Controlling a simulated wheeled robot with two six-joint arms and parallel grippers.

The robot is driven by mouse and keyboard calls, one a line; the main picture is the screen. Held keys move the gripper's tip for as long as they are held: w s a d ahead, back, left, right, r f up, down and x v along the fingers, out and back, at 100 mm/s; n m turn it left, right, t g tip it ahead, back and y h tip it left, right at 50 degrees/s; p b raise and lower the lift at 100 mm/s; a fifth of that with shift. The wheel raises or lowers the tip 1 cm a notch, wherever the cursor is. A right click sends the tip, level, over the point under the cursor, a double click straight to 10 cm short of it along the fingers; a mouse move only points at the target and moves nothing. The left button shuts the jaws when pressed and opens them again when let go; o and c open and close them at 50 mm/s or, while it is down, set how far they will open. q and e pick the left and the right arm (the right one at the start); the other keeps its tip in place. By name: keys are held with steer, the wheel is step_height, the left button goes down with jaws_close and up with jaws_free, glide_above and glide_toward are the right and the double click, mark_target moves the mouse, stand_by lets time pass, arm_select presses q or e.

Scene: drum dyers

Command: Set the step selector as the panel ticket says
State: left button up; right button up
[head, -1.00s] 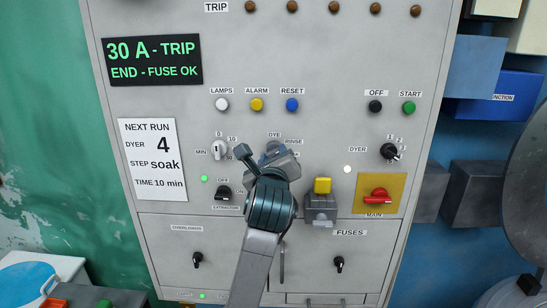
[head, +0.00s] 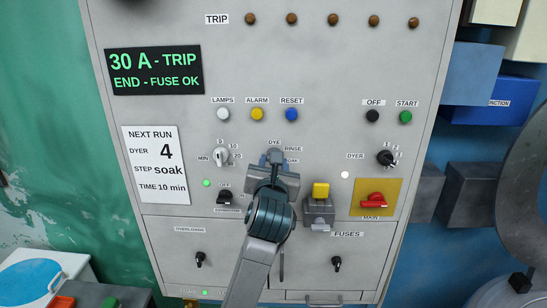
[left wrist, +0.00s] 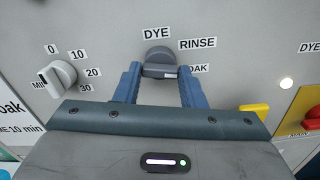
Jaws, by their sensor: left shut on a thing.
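The step selector (left wrist: 158,58) is a dark grey knob on the panel, with labels DYE above it, RINSE at upper right and a partly covered OAK label (left wrist: 198,68) at right. A pale mark shows at the knob's lower right, toward that label; its exact setting is hard to tell. My left gripper (left wrist: 157,72) is shut on the knob, with one blue finger on each side. In the head view my left gripper (head: 274,164) hides most of the knob. The panel ticket (head: 158,165) reads dyer 4, step soak, time 10 min. My right gripper is not in view.
The minute dial (head: 220,156) is left of the selector. The dyer dial (head: 385,157), a yellow block (head: 321,190) and the red main switch (head: 373,200) are at right. LAMPS, ALARM and RESET buttons sit above. A display (head: 154,70) reads 30 A - TRIP, END - FUSE OK.

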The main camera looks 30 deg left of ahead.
arm_select(q)
steer(key=shift+m+p, duration=0.95)
steer(key=shift+m, duration=0.75)
steer(key=shift+f, duration=0.1)
steer(key=o, duration=0.7)
steer(key=shift+o, duration=1.4)
steer(key=shift+w+a, duration=0.1)
